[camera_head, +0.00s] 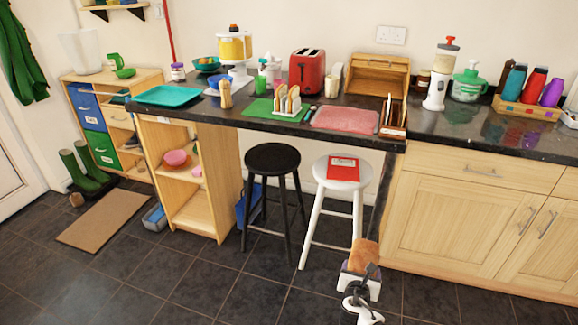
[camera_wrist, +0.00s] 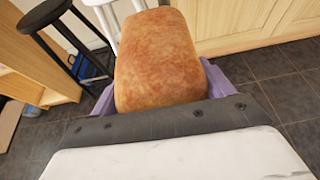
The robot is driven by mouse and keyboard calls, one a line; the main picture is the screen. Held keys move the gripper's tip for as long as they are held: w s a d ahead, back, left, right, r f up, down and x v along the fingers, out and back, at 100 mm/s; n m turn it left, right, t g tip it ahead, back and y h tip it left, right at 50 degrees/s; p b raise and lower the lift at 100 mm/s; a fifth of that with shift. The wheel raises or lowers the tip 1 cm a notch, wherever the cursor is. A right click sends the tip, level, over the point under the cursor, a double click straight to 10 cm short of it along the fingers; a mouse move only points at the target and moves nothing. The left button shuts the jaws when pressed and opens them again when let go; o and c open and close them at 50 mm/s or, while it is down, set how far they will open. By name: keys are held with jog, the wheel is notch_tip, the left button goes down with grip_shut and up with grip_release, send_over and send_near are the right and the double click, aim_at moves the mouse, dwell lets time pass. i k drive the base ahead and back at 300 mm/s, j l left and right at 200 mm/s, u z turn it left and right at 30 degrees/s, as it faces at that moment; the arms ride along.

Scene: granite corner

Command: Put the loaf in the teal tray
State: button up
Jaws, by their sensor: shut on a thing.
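The loaf (camera_head: 363,254) is brown and held in my gripper (camera_head: 360,275), low in front of the white stool in the head view. In the wrist view the loaf (camera_wrist: 157,60) fills the middle, between the purple fingers of my gripper (camera_wrist: 158,90). The fingers are shut on its sides. The teal tray (camera_head: 167,96) lies flat on the left end of the dark counter, and it looks empty. My gripper is well to the right of the tray, nearer the camera and below counter height.
A black stool (camera_head: 273,160) and a white stool (camera_head: 341,176) with a red book (camera_head: 342,168) stand before the counter. On the counter, a toast rack (camera_head: 287,103), pink mat (camera_head: 345,120), wooden pepper mill (camera_head: 225,94) and red toaster (camera_head: 307,70) stand right of the tray.

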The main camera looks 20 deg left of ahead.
aim_at(178, 99)
jog(key=j+z, duration=0.2)
jog(key=j, duration=1.45)
jog(key=j+z, duration=0.15)
jog(key=j, duration=1.5)
